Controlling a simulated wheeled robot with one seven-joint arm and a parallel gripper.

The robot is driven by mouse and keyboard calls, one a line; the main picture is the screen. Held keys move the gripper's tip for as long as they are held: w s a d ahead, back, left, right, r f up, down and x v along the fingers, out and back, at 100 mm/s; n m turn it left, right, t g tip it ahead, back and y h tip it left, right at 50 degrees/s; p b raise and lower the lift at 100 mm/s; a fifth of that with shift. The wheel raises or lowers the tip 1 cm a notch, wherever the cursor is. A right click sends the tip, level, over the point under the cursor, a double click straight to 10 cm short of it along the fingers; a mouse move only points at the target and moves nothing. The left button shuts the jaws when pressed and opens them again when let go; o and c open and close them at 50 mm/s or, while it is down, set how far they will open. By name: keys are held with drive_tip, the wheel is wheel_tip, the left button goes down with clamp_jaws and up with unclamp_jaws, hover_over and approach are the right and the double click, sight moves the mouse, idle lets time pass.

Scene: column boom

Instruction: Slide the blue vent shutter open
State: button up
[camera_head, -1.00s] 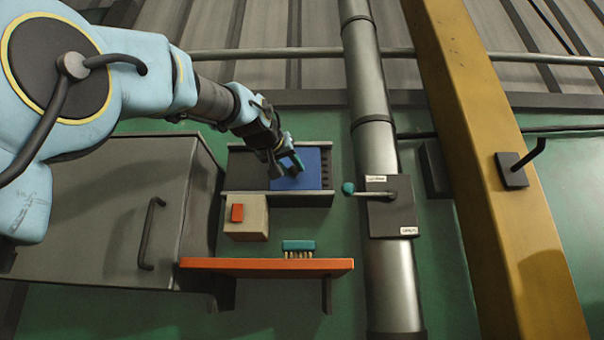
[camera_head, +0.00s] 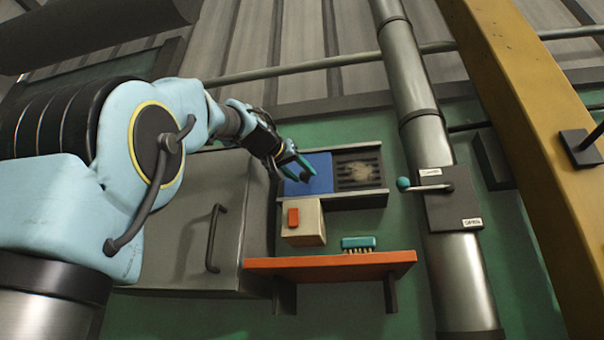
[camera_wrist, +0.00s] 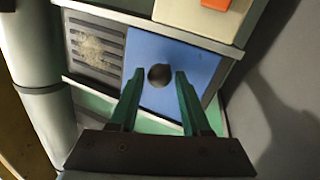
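The blue vent shutter (camera_head: 320,181) is a flat panel in a grey railed frame (camera_head: 350,201) on the green wall. It covers the left part of the frame in the head view, and the slotted vent (camera_head: 358,170) with a pale dusty patch shows uncovered on the right. In the wrist view the shutter (camera_wrist: 185,65) reaches near the frame's right end, with the slots (camera_wrist: 95,48) to its left. Its dark round knob (camera_wrist: 159,75) lies between the teal fingertips of my gripper (camera_wrist: 159,80), with gaps showing on both sides. My gripper (camera_head: 296,168) is open at the knob.
Below the vent are a beige box with a red button (camera_head: 293,217) and an orange shelf (camera_head: 330,263) holding a teal brush (camera_head: 358,243). A grey cabinet (camera_head: 190,230) stands left. A pipe with a teal-knobbed lever (camera_head: 403,184) and a yellow beam (camera_head: 520,130) stand right.

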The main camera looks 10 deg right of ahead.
drive_tip(key=shift+o, duration=1.3)
drive_tip(key=b+v, duration=0.4)
drive_tip(key=v, duration=0.7)
